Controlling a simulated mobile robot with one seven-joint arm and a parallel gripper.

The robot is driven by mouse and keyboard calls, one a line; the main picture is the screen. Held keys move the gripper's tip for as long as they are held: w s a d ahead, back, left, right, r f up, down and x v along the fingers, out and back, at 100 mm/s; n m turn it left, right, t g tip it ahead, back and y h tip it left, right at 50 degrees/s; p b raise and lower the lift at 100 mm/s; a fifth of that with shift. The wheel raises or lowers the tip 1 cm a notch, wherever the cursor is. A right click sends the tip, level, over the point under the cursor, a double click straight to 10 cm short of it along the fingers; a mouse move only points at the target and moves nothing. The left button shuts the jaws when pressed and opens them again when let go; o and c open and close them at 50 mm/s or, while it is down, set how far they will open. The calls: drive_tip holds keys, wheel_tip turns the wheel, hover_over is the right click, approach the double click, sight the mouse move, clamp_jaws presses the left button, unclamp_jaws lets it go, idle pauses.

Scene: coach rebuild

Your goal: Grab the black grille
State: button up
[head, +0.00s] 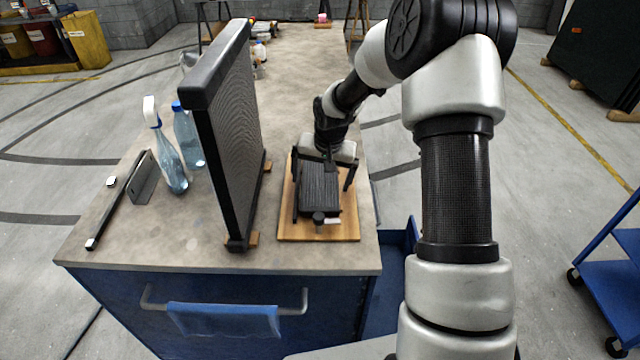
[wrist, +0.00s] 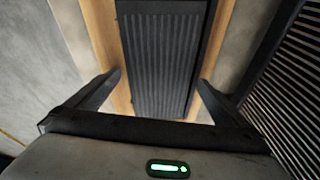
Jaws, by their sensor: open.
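The black grille (head: 319,187) is a dark ribbed block lying on a wooden board (head: 300,232) on the workbench. In the wrist view the grille (wrist: 163,60) runs away from me between my two fingers, with parallel ribs along its length. My gripper (head: 322,180) is over the board, with one finger on each side of the grille. In the wrist view my gripper (wrist: 160,82) is open, with gaps between both fingers and the grille. A small dark knob and a light tag show at the grille's near end.
A tall black-framed radiator panel (head: 232,140) stands upright just left of the board, close to my gripper. Left of it are a spray bottle (head: 168,160), a blue-capped bottle (head: 188,135) and a metal bracket bar (head: 120,200).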

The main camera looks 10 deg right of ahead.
drive_tip(key=c, duration=1.3)
drive_tip(key=shift+r, duration=0.15)
